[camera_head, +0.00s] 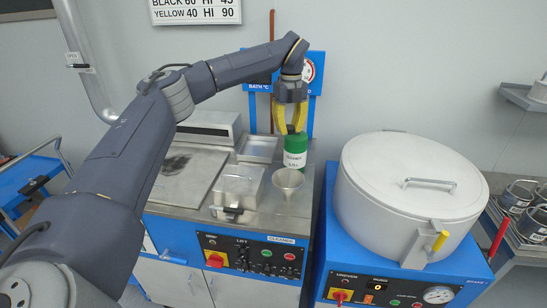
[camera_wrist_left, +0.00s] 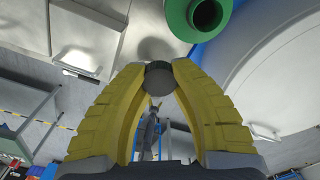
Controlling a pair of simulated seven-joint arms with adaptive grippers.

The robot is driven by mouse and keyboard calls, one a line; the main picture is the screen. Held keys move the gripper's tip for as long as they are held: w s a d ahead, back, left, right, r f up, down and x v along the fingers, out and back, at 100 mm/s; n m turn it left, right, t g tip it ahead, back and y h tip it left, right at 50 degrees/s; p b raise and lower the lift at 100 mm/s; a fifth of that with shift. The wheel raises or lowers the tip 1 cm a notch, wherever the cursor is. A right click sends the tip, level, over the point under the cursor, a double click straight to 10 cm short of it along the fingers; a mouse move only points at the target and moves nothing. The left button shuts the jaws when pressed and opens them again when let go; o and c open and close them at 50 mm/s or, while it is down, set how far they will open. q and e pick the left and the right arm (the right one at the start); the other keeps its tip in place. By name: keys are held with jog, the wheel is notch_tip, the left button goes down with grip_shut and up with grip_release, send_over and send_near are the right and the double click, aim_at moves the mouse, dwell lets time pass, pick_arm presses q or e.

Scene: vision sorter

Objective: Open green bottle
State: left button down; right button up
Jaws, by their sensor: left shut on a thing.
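The green bottle (camera_head: 295,147) with a white label stands upright on the blue machine's metal top, behind the funnel. In the left wrist view the bottle (camera_wrist_left: 190,22) is at the top edge, and its neck shows a dark open hole with no cap on it. My left gripper (camera_head: 290,130) points down just above the bottle in the head view. In the left wrist view its yellow fingers (camera_wrist_left: 159,72) are shut on a small dark grey cap (camera_wrist_left: 159,78), apart from the bottle's neck. My right gripper is in neither view.
A metal funnel (camera_head: 287,181) stands in front of the bottle. A lidded metal box (camera_head: 238,186) and a tray (camera_head: 258,149) are to the left. A large lidded drum (camera_head: 410,180) stands right. A blue panel with a gauge (camera_head: 308,70) rises behind the gripper.

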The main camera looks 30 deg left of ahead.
aim_at(268, 173)
pick_arm(q)
jog(key=a+n, duration=0.8)
jog(key=n, duration=0.1)
jog(key=shift+n, duration=0.4)
notch_tip(268, 173, down, 20)
jog(key=shift+a+f, duration=0.1)
jog(key=shift+a, duration=0.05)
jog(key=shift+f, duration=0.2)
jog(key=c, duration=1.3)
grip_release()
jog(key=shift+o, duration=0.5)
